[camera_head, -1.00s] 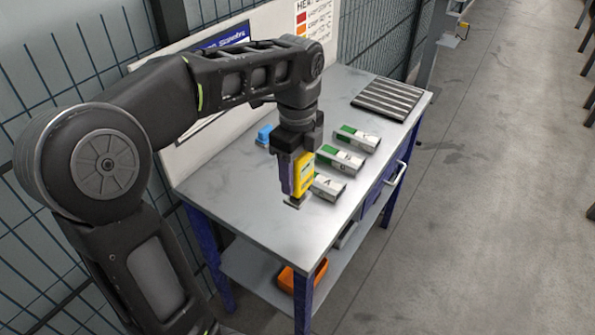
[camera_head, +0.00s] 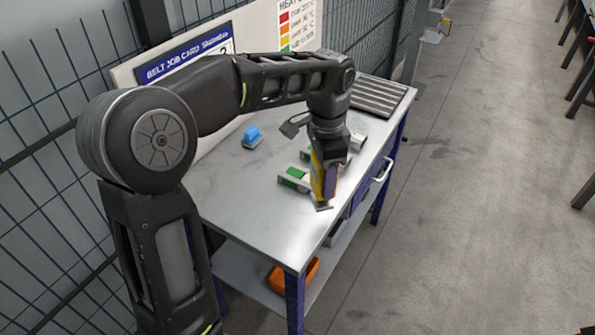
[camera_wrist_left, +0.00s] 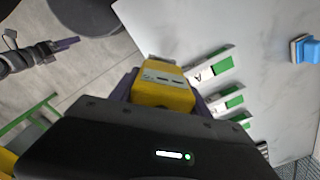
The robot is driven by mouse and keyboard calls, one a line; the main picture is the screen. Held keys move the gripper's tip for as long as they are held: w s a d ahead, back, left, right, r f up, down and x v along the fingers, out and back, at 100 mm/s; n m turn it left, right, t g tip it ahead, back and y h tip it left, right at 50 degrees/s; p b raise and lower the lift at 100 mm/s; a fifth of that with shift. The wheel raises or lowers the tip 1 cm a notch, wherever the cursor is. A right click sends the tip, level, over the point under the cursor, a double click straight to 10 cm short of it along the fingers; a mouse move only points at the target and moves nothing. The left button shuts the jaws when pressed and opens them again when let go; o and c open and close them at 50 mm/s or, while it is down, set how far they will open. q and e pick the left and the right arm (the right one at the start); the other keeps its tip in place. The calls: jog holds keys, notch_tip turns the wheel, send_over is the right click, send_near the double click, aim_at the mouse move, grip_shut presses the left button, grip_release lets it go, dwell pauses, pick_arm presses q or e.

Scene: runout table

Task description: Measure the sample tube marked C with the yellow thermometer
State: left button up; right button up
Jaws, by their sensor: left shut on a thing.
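My left gripper (camera_head: 325,180) is shut on the yellow thermometer (camera_head: 317,177), tilted above the front right part of the table. In the left wrist view the yellow thermometer (camera_wrist_left: 163,84) sits between the purple fingers. Three white-and-green sample pieces lie in a row on the table. The nearest (camera_head: 293,178) is partly behind the gripper; its letter A reads in the left wrist view (camera_wrist_left: 208,69). The middle one (camera_head: 305,155) is mostly hidden, and the far one (camera_head: 357,140) partly. I cannot read a C. My right gripper (camera_wrist_left: 66,44) shows small at the left wrist view's left, apart from the table.
A blue block (camera_head: 252,136) lies on the table (camera_head: 235,205) near the back board. A grey ribbed rack (camera_head: 378,97) is at the far end. An orange bin (camera_head: 292,275) stands on the lower shelf. The table's near left part is clear.

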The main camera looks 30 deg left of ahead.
pick_arm(q)
jog(key=w+d+f+n, duration=0.3)
jog(key=d+n, duration=0.3)
jog(key=n, duration=0.2)
jog(key=shift+w+d+f, duration=0.3)
jog(key=shift+w, duration=0.4)
